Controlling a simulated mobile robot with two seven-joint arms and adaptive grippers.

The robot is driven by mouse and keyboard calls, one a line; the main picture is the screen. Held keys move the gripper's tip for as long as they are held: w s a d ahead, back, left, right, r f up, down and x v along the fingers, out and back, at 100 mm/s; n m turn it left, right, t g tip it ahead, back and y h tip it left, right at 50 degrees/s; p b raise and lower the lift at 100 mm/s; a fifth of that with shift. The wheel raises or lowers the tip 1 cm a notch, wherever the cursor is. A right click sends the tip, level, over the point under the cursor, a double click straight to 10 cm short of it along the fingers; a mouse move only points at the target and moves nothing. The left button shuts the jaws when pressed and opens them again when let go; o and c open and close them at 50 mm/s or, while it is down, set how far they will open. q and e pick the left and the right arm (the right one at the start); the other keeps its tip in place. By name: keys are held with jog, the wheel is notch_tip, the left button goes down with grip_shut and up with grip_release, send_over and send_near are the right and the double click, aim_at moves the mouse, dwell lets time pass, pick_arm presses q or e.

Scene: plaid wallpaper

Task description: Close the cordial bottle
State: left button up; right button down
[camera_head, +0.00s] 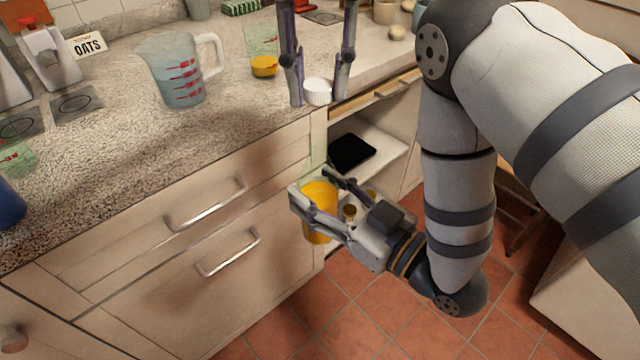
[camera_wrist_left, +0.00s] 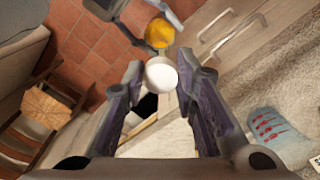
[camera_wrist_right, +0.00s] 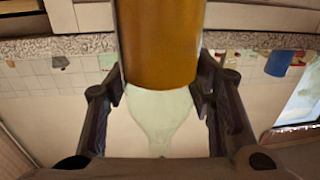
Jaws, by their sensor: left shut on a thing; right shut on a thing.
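The cordial bottle (camera_head: 319,197) is clear glass with orange liquid. My right gripper (camera_head: 312,184) is shut on it, in front of the cabinet and below counter level. The left wrist view shows the cap (camera_wrist_left: 161,74) with orange liquid (camera_wrist_left: 159,33) farther off. The bottle's mouth is hard to make out.
The speckled counter (camera_head: 120,150) holds a measuring jug (camera_head: 176,72), a clear vessel with yellow contents (camera_head: 264,66) and an oats label (camera_head: 88,45). Drawer handles (camera_head: 228,252) stick out left of the bottle. An open cabinet shelf (camera_head: 385,150) with a black item is behind it.

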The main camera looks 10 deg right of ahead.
aim_at(319, 142)
pick_arm(q)
jog(key=shift+f, duration=2)
jog(key=shift+f, duration=0.9)
jog(key=shift+f, duration=0.55)
